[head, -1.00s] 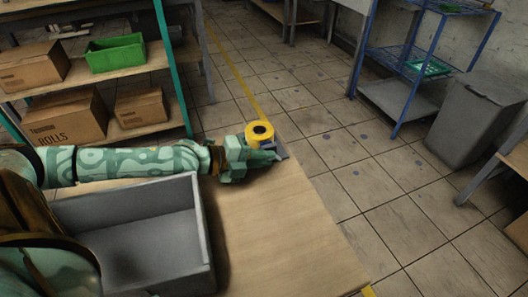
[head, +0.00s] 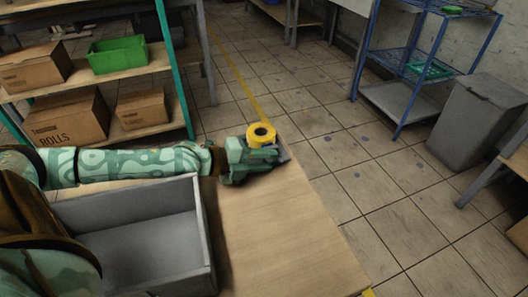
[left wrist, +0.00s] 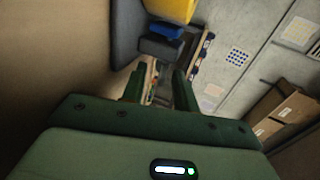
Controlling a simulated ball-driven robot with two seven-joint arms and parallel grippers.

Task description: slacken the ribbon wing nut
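A yellow ribbon roll (head: 261,134) sits at the far end of the wooden table, on a dark grey device (head: 283,156). My left gripper (head: 268,156) is right beside the device, just on the near side of the roll. In the left wrist view the yellow part (left wrist: 172,9) shows at the top, with a small blue part (left wrist: 166,30) below it. I cannot tell whether this blue part is the wing nut. The two fingers (left wrist: 160,75) stand apart with nothing seen between them, short of the blue part. My right gripper is not in view.
A grey open bin (head: 207,240) stands on the near left of the table (head: 285,235). The table's right half is clear. Shelves with cartons (head: 66,118) and a green crate (head: 117,55) stand behind. A blue rack (head: 410,75) and grey waste bin (head: 478,120) stand at right.

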